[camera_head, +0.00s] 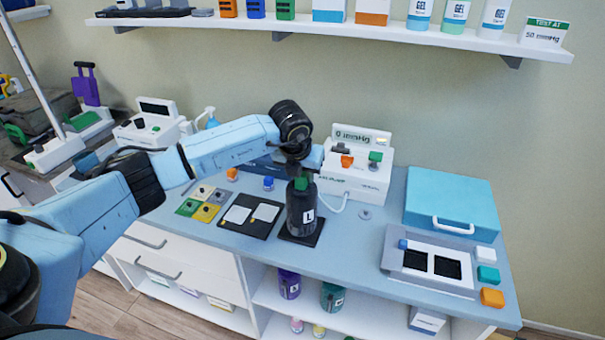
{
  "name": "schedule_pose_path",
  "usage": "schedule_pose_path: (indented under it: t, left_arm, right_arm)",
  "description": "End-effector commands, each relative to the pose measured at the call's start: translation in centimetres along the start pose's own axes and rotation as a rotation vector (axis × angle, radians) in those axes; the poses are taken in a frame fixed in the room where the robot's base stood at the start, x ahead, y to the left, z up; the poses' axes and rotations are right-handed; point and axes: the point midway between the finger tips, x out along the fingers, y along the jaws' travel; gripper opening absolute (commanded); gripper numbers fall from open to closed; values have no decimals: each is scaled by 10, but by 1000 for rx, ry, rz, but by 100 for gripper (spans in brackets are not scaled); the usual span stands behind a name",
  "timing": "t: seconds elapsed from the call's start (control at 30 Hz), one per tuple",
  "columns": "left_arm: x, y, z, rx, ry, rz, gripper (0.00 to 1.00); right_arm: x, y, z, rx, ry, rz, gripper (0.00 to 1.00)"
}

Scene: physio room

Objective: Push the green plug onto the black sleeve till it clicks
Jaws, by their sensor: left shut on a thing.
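The black sleeve (301,213), marked with a white L label, stands upright on a dark square base (300,237) near the middle of the blue-grey counter. The green plug (302,184) is at the top of the sleeve. My left gripper (297,172) reaches down from above and is shut on the plug, its dark fingers hiding part of it. How deep the plug sits in the sleeve cannot be made out. My right gripper is not in view.
A white pump unit (355,180) with a 0 mmHg display and coloured connectors stands behind the sleeve. A black tray (257,229) with pale pads lies at left. A teal case (451,197) and a grey tray (400,273) are at right. A shelf (340,29) runs above.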

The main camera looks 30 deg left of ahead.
Motion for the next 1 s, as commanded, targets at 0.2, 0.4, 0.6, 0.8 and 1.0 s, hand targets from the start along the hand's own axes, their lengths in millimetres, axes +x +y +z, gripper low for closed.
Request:
schedule_pose_path:
  t: [0.2, 0.4, 0.6, 0.8, 1.0]
  left_arm:
    - [0, 0, 0, 0, 1, 1, 29]
    - [0, 0, 0, 0, 0, 0, 51]
    - [0, 0, 0, 0, -1, 0, 51]
    - [-6, 0, 3, 0, -2, 0, 51]
    - [-17, 0, 8, 0, -3, -1, 51]
  right_arm:
    - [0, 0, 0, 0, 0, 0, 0]
    - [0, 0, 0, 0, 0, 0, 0]
    - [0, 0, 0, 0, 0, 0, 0]
    - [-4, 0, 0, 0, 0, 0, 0]
    - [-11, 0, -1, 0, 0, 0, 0]
